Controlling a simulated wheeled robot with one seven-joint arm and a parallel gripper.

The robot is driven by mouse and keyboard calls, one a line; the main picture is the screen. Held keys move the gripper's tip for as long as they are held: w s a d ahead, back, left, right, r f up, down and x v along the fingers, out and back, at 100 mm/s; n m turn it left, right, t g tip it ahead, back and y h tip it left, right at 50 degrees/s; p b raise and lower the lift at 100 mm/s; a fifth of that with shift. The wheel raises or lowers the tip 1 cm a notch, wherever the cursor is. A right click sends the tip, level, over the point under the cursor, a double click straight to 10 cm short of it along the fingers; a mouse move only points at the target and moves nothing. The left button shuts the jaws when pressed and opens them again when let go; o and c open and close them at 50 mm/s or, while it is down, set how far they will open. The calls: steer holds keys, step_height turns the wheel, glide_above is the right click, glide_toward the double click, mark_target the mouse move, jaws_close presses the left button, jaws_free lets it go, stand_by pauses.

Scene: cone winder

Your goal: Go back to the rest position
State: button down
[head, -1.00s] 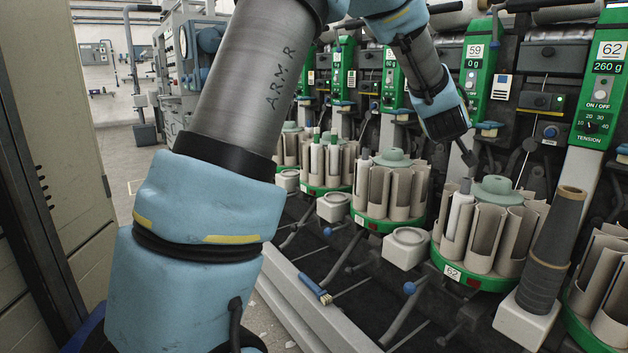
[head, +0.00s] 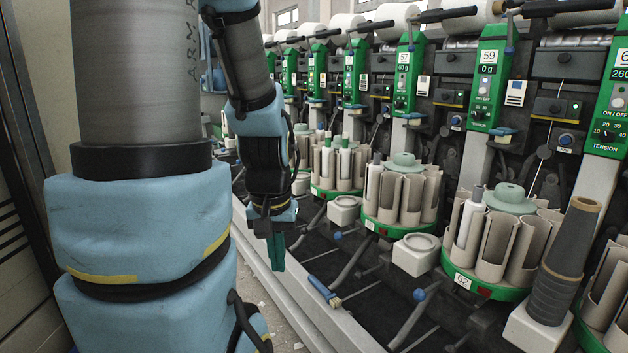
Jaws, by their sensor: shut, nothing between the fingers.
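My gripper (head: 274,251) hangs down in the middle-left of the head view, fingers pointing downward. Its fingers look shut with nothing between them. It is in front of the machine row, apart from the bobbin carousels, above the long light rail at the machine's foot. My grey and blue arm fills the left side and hides part of the room behind.
Green-based carousels (head: 484,289) with beige pockets stand along the machine on the right. A dark cone (head: 564,262) stands on a white block at the lower right. Green tension panels (head: 487,75) rise behind. A cabinet edge stands at far left.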

step_height(320, 180, up, 12)
steer(key=p, duration=1)
steer(key=shift+f, duration=0.15)
